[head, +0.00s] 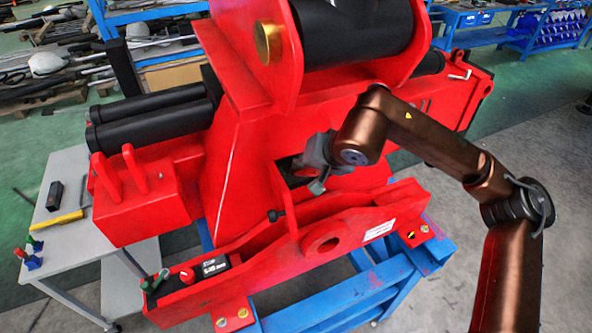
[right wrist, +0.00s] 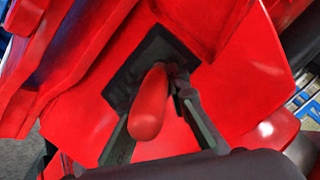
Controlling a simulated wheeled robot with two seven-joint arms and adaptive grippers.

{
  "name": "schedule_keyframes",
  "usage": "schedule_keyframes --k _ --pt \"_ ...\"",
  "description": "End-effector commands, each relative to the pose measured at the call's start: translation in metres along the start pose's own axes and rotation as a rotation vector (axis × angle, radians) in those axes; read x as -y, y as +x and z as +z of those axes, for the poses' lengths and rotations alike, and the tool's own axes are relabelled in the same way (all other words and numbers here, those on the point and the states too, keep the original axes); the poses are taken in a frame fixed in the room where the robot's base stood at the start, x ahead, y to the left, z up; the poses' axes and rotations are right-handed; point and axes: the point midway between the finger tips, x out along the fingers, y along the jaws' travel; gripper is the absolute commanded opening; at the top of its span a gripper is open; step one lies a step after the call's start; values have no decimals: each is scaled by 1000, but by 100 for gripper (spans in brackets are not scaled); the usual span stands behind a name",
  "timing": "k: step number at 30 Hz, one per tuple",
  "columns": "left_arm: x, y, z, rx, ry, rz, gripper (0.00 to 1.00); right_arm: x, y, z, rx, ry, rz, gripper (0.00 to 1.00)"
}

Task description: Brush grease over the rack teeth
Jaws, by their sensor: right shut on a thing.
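My right gripper (head: 308,168) reaches to a dark opening (head: 288,173) in the side of the red crane frame. In the right wrist view the gripper (right wrist: 163,85) is shut on a red rounded handle (right wrist: 149,103), seen nearly end-on. I take it for the brush handle; its far end and any bristles are hidden. It points toward the dark-edged opening (right wrist: 128,80). Whether it touches anything inside cannot be told. Rack teeth and grease cannot be made out in either view. My left gripper is not in view.
A lower red beam (head: 350,228) lies in front on a blue stand (head: 385,285). A grey table (head: 72,172) with tools stands left. Grey floor is clear at right.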

Motion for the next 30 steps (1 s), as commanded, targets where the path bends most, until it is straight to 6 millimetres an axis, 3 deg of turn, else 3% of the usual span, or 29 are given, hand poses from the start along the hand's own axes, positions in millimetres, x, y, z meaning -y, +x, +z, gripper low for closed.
schedule_keyframes --k 30 --pt "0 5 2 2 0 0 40 -49 -6 -32 -1 2 1 0"
